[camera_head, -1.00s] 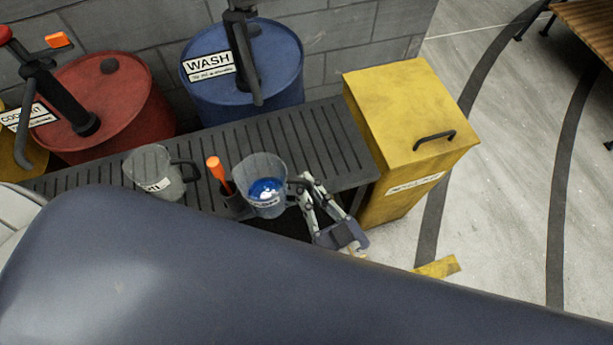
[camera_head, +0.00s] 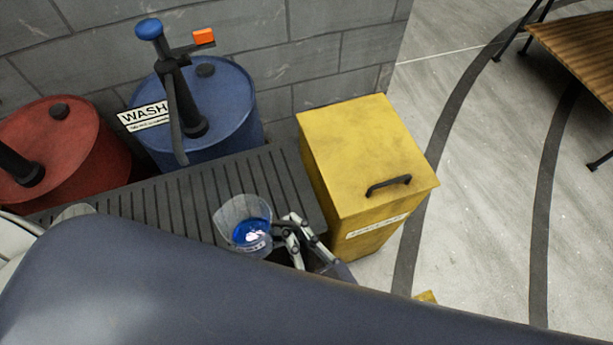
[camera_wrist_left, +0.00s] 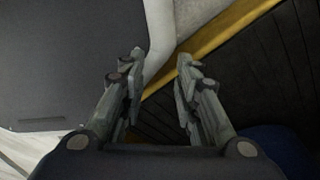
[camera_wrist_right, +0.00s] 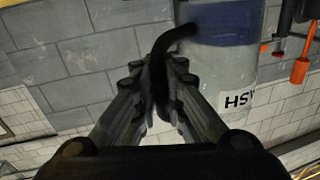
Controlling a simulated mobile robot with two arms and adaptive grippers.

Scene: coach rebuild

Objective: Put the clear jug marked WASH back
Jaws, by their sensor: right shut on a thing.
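The clear jug (camera_head: 231,211) holds blue liquid. It is upright over the front right part of the slatted bench; I cannot tell whether it touches it. My right gripper (camera_head: 287,232) is shut on the jug's dark handle, at the jug's right side. In the right wrist view the handle (camera_wrist_right: 160,62) lies between the fingers, with part of the jug's lettered label (camera_wrist_right: 238,100) beside it. My left gripper (camera_wrist_left: 159,72) is open and empty; in the head view it is not seen.
The slatted bench (camera_head: 185,197) stands before a blue drum (camera_head: 232,92) labelled WASH and a red drum (camera_head: 85,150). A yellow lidded bin (camera_head: 350,150) stands close right of the jug. A wooden slatted table (camera_head: 575,50) is far right. My arm hides the foreground.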

